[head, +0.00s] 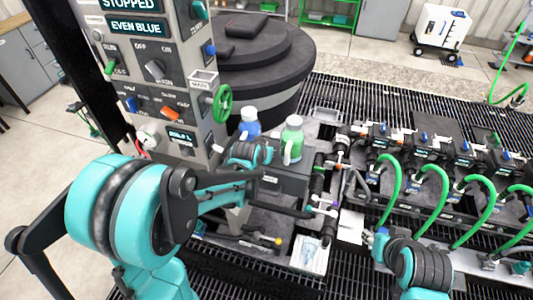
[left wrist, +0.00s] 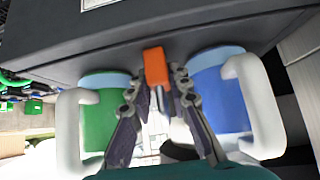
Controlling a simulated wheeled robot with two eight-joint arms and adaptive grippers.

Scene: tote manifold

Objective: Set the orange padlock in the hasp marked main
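The orange padlock (left wrist: 155,67) shows in the left wrist view, its metal shackle pointing toward the camera. My left gripper (left wrist: 160,75) has its two fingertips closed on either side of the padlock body. In the head view my left wrist (head: 250,152) is in front of the dark box, beside the jugs; the padlock and fingertips are hidden there. A MAIN label (head: 203,83) sits on the grey control panel (head: 200,140) near a green handwheel (head: 222,103). The hasp itself is too small to make out. My right arm (head: 418,265) is at the lower right; its fingers do not show.
A green jug (head: 292,143) and a blue jug (head: 249,124) stand close to my left wrist; in the wrist view they flank the fingers. Hoses and valves (head: 430,170) fill the right side. A large dark round tank (head: 255,65) stands behind the panel.

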